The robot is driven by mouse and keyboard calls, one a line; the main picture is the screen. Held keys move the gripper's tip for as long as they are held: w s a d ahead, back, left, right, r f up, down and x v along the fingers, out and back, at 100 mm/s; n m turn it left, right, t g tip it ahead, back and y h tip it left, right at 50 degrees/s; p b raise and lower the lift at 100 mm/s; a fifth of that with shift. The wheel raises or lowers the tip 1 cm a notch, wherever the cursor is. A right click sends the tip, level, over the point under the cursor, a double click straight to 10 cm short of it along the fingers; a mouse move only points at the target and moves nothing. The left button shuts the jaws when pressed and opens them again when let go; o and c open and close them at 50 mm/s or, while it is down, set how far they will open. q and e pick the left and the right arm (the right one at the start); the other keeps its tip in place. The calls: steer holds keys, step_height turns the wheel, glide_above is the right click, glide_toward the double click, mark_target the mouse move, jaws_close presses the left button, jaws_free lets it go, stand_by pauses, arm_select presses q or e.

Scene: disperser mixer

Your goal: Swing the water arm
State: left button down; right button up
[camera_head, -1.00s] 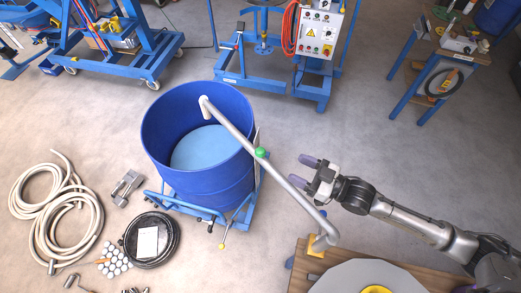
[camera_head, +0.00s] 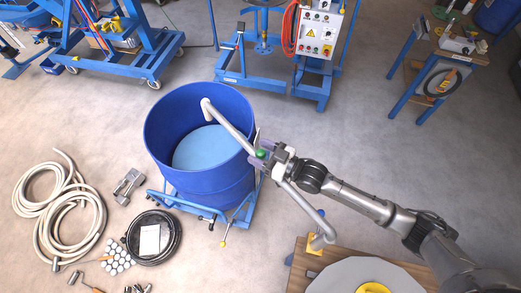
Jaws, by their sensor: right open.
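The water arm (camera_head: 306,206) is a grey bent pipe. It rises from a mount at the wooden table's left corner and reaches up-left, its outlet end over the rim of the blue drum (camera_head: 205,186). A green knob (camera_head: 261,154) sits midway along the pipe. My right gripper (camera_head: 268,158) is at the pipe beside the green knob, its purple-grey fingers open around or just over the pipe; I cannot tell if they touch it. The drum holds light blue content. My left gripper is not in view.
The wooden table (camera_head: 298,276) with a grey disc is at the bottom right. The drum stands on a blue wheeled frame (camera_head: 236,221). Hoses (camera_head: 60,210) and a black coil (camera_head: 165,256) lie on the floor at left. A control panel (camera_head: 318,32) stands behind.

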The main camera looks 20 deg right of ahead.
jaws_close()
stand_by(0.6)
